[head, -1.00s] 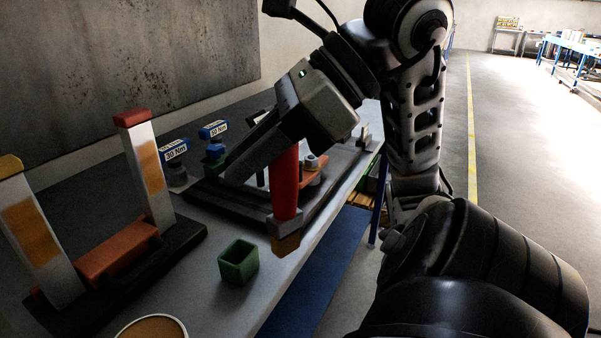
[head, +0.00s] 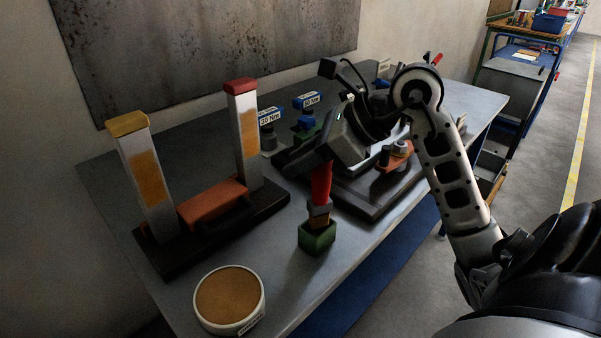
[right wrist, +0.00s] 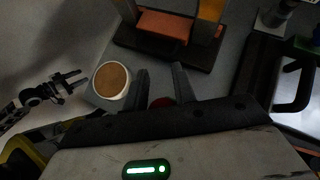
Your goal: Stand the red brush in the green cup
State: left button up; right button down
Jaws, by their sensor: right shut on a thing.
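The red brush (head: 321,183) is upright, bristles down, with a grey ferrule and orange-brown bristles. My right gripper (head: 310,160) is shut on its red handle near the top. The green cup (head: 317,239) is a small square one on the table, directly below the brush. The bristles' lower end is at the cup's mouth and seems to dip in; the tip is hidden. In the right wrist view the handle's red end (right wrist: 162,102) shows between the fingers. My left gripper (right wrist: 75,80) shows at the left there, fingers apart and empty; it is outside the head view.
A black stand (head: 212,232) with two painted posts and an orange block is left of the cup. A round brown-topped tin (head: 229,298) is in front. A dark tray (head: 372,195) with parts lies behind right. Table is bare around the cup; its front edge is close.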

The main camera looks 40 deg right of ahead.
jog(key=f, duration=0.3)
jog(key=shift+w+f+p, duration=0.25)
jog(key=shift+f+p, duration=0.05)
jog(key=shift+f, duration=0.15)
jog(key=shift+f+b, duration=0.15)
jog(key=shift+b, duration=0.15)
jog(key=c, duration=1.1)
grip_release()
jog(key=shift+c, duration=0.2)
jog(key=v, duration=1.2)
jog(key=shift+r+b, duration=0.3)
